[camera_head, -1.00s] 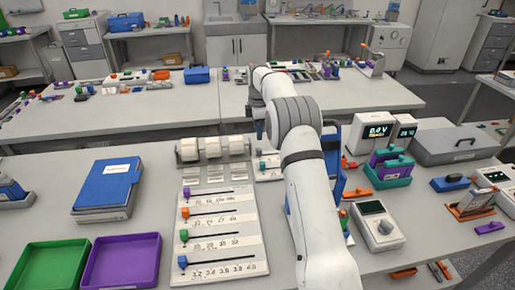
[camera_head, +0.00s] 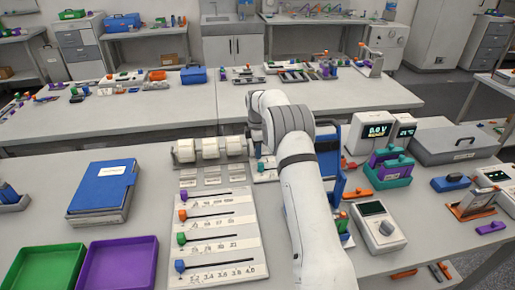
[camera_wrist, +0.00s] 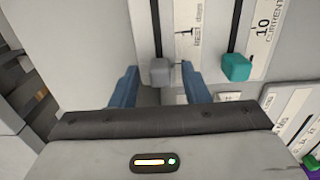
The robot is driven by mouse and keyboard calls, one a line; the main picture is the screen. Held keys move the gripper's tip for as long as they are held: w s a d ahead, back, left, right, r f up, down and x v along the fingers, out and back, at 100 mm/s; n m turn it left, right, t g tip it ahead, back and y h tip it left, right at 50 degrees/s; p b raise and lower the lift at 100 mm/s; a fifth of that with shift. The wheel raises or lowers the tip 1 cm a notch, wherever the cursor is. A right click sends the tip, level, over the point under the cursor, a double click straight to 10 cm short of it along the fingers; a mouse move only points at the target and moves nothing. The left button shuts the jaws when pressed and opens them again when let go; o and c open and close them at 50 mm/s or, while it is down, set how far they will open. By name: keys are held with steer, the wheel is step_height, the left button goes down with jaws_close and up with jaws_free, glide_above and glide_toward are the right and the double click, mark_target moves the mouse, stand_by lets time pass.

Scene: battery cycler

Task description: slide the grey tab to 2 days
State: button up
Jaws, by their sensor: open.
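The grey tab (camera_wrist: 160,72) shows in the wrist view, at the near end of a dark slot that runs up the picture. The far end of the slot is out of frame, and I see no "2" mark. My gripper (camera_wrist: 159,84) is open, with one blue finger on each side of the tab and a gap visible to the left finger. Whether the fingertips are at the tab's height I cannot tell.
A teal tab (camera_wrist: 237,67) on the "CURRENT" strip sits close right of my right finger. A purple tab (camera_wrist: 311,162) is at the lower right corner. In the head view a larger slider board (camera_head: 221,238) lies left of my arm, and a grey meter (camera_head: 378,226) stands right of it.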

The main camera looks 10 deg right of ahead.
steer(key=shift+c, duration=0.4)
jaws_close()
steer(key=d, duration=0.7)
steer(key=shift+d+b, duration=0.15)
steer(key=shift+b, duration=0.15)
steer(key=shift+o, duration=0.4)
jaws_free()
